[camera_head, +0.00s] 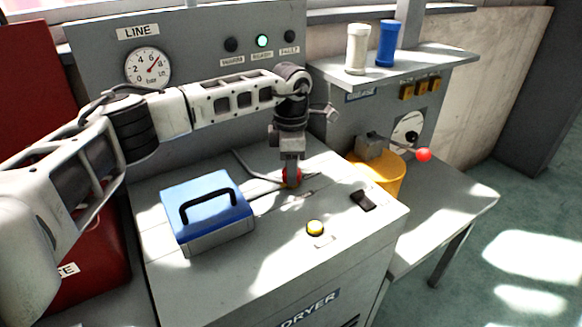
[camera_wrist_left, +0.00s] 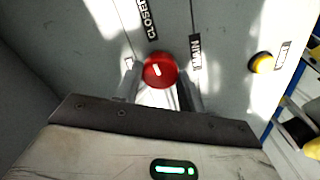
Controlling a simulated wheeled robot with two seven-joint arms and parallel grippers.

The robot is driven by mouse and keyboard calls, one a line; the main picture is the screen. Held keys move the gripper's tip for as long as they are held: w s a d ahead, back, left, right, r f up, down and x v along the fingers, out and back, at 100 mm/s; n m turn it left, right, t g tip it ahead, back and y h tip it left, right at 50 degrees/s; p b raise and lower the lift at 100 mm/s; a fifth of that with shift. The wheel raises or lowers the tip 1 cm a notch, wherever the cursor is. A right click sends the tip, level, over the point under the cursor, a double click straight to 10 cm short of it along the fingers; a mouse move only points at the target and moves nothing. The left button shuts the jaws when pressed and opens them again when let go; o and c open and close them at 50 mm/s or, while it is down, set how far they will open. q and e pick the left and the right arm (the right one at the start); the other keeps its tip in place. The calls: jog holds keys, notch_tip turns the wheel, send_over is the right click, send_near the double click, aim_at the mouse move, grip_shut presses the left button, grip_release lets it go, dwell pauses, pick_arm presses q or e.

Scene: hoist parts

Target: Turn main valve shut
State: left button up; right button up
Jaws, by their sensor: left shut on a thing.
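The main valve is a round red knob (camera_head: 292,174) on the grey machine top, mostly hidden by my gripper in the head view. In the left wrist view the knob (camera_wrist_left: 158,70) shows a short white mark on its face, pointing roughly along the line to the "CLOSED" label (camera_wrist_left: 148,18). A "MAIN" label (camera_wrist_left: 196,51) sits to its right. My left gripper (camera_head: 291,181) points down over the knob. Its fingers are on both sides of the knob, shut on it. My right gripper is in neither view.
A blue-lidded box (camera_head: 207,205) with a black handle stands left of the knob. A yellow button (camera_head: 315,228) and a black switch (camera_head: 363,200) are to the right. A pressure gauge (camera_head: 148,67) is on the back panel. A red-tipped lever (camera_head: 423,155) is farther right.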

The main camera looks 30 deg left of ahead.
pick_arm(q)
jog(key=shift+w+r+m, duration=0.1)
jog(key=shift+r+m, duration=0.05)
jog(key=shift+m, duration=0.45)
jog(key=o, duration=1)
notch_tip(320, 180, up, 16)
jog(key=shift+f+b, duration=0.1)
jog(key=shift+b, duration=0.35)
